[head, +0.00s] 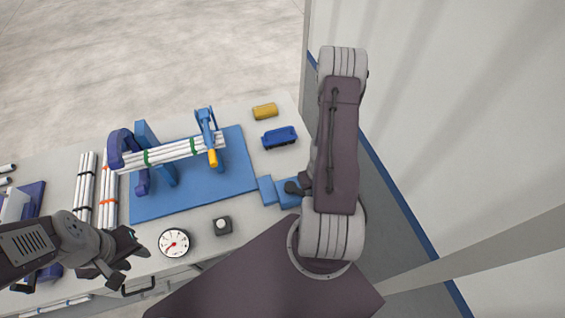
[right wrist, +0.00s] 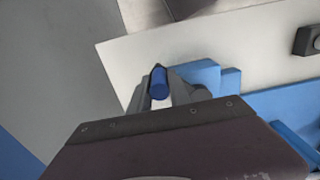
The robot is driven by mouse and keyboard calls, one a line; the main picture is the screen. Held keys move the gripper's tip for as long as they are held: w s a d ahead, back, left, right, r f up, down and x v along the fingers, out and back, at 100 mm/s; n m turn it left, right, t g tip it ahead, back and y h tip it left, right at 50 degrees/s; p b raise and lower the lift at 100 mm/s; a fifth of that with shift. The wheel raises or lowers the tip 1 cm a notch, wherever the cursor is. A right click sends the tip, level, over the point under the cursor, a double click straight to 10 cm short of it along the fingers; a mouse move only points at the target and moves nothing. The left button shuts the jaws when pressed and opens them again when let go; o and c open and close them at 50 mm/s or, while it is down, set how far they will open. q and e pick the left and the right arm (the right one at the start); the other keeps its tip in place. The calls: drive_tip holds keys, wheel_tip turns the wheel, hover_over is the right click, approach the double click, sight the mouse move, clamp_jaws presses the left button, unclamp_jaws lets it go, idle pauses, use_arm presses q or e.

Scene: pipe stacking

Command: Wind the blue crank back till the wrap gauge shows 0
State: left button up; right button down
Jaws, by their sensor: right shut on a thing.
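The blue crank's handle (right wrist: 159,83) is a short dark blue cylinder between the fingers of my right gripper (right wrist: 160,95) in the right wrist view. In the head view my right gripper (head: 300,187) is at the blue crank housing (head: 287,195), partly hidden by my arm. The crank's arm is hidden. The round white gauge (head: 174,243) with a black rim and red needle lies near the table's front edge. Its numbers are too small to read. My left gripper (head: 125,258) is open and empty, left of the gauge.
A bundle of white pipes (head: 180,151) with green bands rests in blue holders on a blue base plate (head: 228,181). A dark box with a pale button (head: 221,225) stands right of the gauge.

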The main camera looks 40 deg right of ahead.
drive_tip(key=shift+w+r, duration=0.15)
drive_tip(key=shift+w, duration=0.1)
use_arm(q)
drive_tip(key=shift+w+a+f, duration=0.3)
drive_tip(key=shift+w+a, duration=0.05)
use_arm(e)
drive_tip(key=a, duration=0.2)
drive_tip(key=s+a, duration=0.1)
drive_tip(key=a, duration=0.1)
drive_tip(key=shift+a, duration=0.1)
use_arm(q)
drive_tip(key=shift+d, duration=0.1)
